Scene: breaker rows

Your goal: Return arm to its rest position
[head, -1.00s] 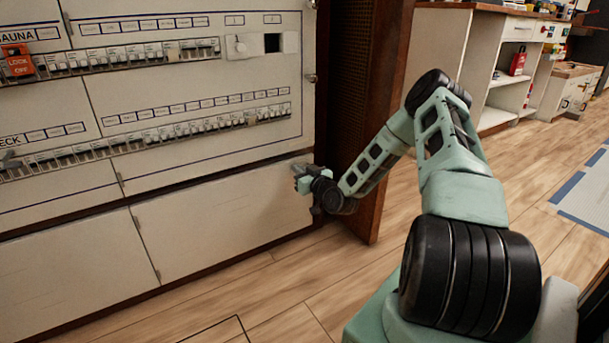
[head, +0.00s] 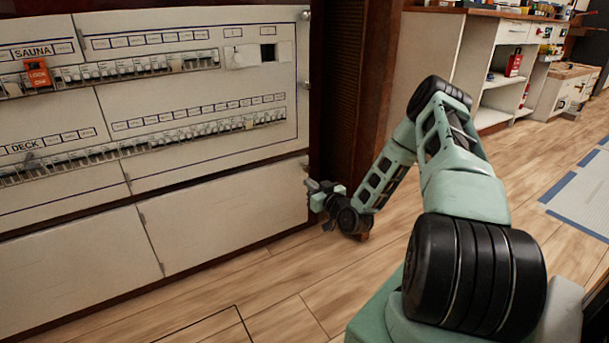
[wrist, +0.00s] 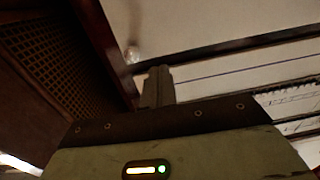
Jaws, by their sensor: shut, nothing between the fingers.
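My gripper (head: 314,187) is at the end of my bent green and black arm, low beside the lower right corner of the breaker panel (head: 205,165) in the head view. The gripper is shut and empty. In the wrist view the closed grey fingers (wrist: 158,87) point toward the pale panel face (wrist: 215,22). I cannot tell from these views whether the fingertips touch the panel edge or stand just clear of it.
The dark wooden post with a mesh side (head: 365,75) stands right behind my arm. An orange lock-off tag (head: 37,74) hangs on the upper breaker row. White cabinets (head: 500,60) stand at the back right. The wooden floor (head: 270,290) in front is clear.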

